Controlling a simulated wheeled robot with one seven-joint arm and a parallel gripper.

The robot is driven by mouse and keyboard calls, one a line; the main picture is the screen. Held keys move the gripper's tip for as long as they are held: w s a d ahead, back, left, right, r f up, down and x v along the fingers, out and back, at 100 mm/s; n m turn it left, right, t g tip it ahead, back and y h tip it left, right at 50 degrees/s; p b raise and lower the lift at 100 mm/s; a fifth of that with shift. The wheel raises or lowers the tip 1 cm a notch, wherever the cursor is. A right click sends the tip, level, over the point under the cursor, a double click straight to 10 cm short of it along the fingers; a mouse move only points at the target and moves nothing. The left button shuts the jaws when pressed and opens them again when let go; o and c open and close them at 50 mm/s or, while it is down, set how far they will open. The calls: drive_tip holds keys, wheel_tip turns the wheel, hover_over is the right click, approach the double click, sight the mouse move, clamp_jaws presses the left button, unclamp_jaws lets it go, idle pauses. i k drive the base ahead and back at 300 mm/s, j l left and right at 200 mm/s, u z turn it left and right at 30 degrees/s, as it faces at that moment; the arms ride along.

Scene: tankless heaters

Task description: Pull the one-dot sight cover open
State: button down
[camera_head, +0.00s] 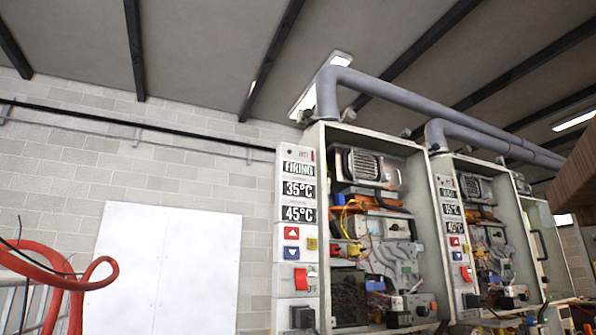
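Open heater cabinets stand in a row at the right. The nearest heater (318,230) has a white front panel with a display reading FIRING, 35°C and 45°C, arrow buttons and a red switch (301,279). Its open interior shows a silver fan unit, orange and black parts, wires and grey pipes. A second heater (441,240) stands behind it to the right. I cannot make out a sight cover with one dot on either heater; the small parts are too small to tell. My gripper is not in view.
A white board (165,265) is against the block wall at left. A red hose (75,280) curls at the lower left. Grey flue pipes (420,102) run above the heaters. A brown wooden-looking object (580,180) juts in at the right edge. The floor is out of view.

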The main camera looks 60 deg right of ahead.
sight(396, 229)
drive_tip(key=l+z, duration=0.15)
drive_tip(key=z, duration=1.4)
